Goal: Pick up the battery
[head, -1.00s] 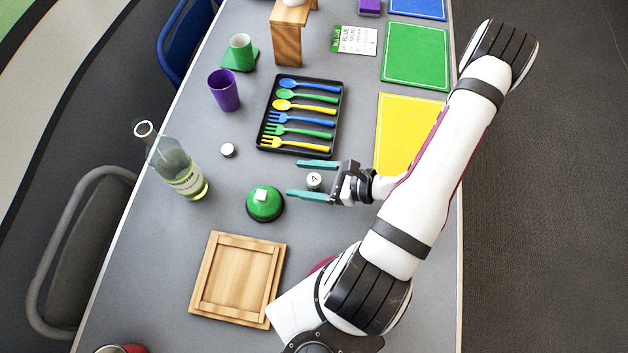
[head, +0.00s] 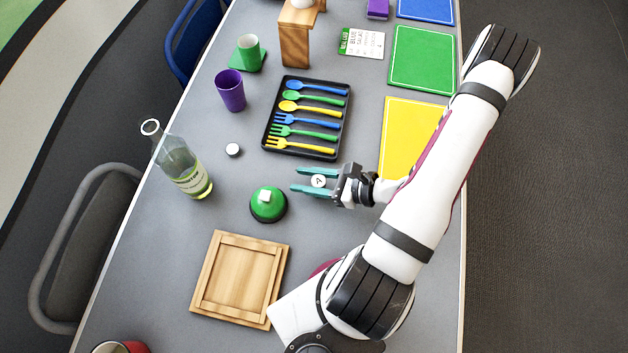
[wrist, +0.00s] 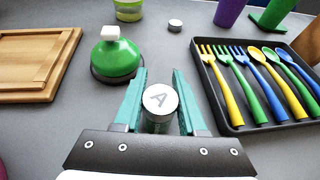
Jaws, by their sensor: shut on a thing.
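The battery (head: 319,181) is a small upright cylinder with a pale round top marked with a dark letter. In the wrist view the battery (wrist: 160,98) stands between the two fingers, its top facing the camera. My gripper (head: 297,180) has teal fingers, one on each side of the battery, and is shut on it. In the wrist view my gripper (wrist: 159,75) has its fingertips reaching past the battery. The battery's lower part is mostly hidden, so I cannot tell whether it touches the table.
A green dome with a white top (head: 268,204) stands left of my gripper. A black cutlery tray (head: 266,139) lies beyond it. A small pale disc (head: 233,150), a bottle (head: 184,170) and a wooden board (head: 240,278) are further left. Grey table is clear around the battery.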

